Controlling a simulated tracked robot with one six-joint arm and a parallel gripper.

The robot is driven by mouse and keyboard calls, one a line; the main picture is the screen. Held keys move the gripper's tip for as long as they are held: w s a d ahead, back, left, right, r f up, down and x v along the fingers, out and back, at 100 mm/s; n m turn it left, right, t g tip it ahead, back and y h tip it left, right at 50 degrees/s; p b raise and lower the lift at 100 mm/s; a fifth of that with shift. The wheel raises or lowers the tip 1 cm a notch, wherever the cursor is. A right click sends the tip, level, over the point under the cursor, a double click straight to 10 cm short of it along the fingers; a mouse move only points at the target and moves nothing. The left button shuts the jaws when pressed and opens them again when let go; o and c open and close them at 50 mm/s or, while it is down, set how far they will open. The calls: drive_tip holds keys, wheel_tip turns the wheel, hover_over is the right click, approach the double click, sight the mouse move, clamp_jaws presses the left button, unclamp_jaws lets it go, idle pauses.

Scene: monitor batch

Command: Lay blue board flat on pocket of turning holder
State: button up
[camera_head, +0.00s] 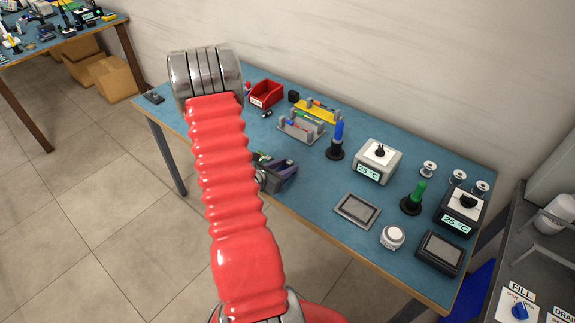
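I cannot make out the blue board or a holder pocket. My arm rises through the middle of the view to a silver joint at the top left. My gripper does not show clearly; it may be hidden behind the arm.
The bench also bears a red bin (266,93), a yellow rack (317,111), soldering stations (377,162) (461,211), a blue-handled iron (337,138), a green-handled iron (414,197) and framed panels (357,209) (440,252). Clear bench top lies left of the near panel.

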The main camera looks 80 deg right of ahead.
drive_tip(key=v, duration=1.2)
drive_tip(key=shift+r, duration=0.2)
drive_tip(key=shift+d, duration=0.1)
drive_tip(key=shift+w, duration=0.1)
idle(0.4)
